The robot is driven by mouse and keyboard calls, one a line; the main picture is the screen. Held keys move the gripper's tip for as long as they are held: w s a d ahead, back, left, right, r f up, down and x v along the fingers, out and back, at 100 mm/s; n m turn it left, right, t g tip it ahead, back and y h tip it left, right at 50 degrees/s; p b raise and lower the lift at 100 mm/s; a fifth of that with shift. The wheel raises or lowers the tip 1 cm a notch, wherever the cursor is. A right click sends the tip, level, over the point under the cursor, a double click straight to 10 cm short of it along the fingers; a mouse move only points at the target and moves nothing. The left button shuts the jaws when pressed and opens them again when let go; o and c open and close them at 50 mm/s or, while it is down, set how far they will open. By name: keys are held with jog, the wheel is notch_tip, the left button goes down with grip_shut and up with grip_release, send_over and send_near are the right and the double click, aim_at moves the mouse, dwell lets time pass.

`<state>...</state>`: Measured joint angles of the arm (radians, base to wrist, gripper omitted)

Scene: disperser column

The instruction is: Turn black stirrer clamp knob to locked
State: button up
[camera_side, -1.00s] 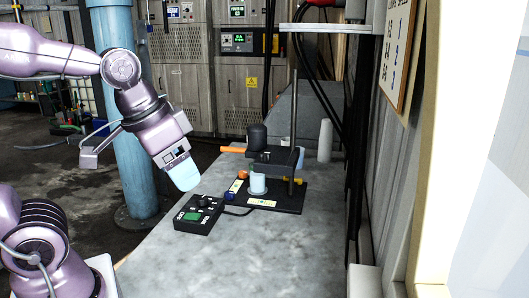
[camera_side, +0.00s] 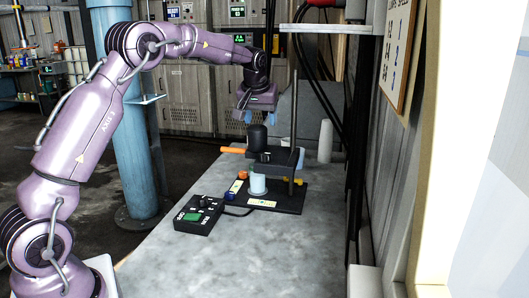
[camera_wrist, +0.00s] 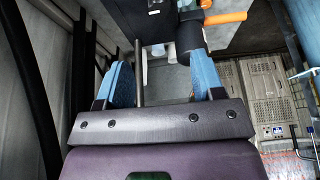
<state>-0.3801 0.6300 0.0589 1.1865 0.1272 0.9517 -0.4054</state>
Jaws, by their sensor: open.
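The disperser stand has a dark clamp block (camera_side: 284,157) on an upright rod (camera_side: 293,110). A black cylinder (camera_side: 257,138) stands at the block, with an orange handle (camera_side: 232,150) pointing left. A small dark shape on top of the block may be the black clamp knob, but it is too small to tell its setting. My gripper (camera_side: 257,116) is above and behind the block, pointing down. In the wrist view its blue fingers are wide apart and empty (camera_wrist: 162,78). The black cylinder (camera_wrist: 187,40) shows beyond the right finger, with the orange handle (camera_wrist: 226,18).
A clear beaker (camera_side: 258,184) stands on the black base (camera_side: 290,203), with blue and yellow knobs nearby. A black control box (camera_side: 198,214) sits in front. A white shelf (camera_side: 325,28) overhangs at upper right. The front bench surface (camera_side: 270,255) is clear.

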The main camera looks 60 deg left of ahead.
aim_at(265, 153)
jog(key=x, duration=1.3)
jog(key=shift+s+f, duration=0.1)
jog(key=shift+f, duration=0.05)
jog(key=c, duration=0.9)
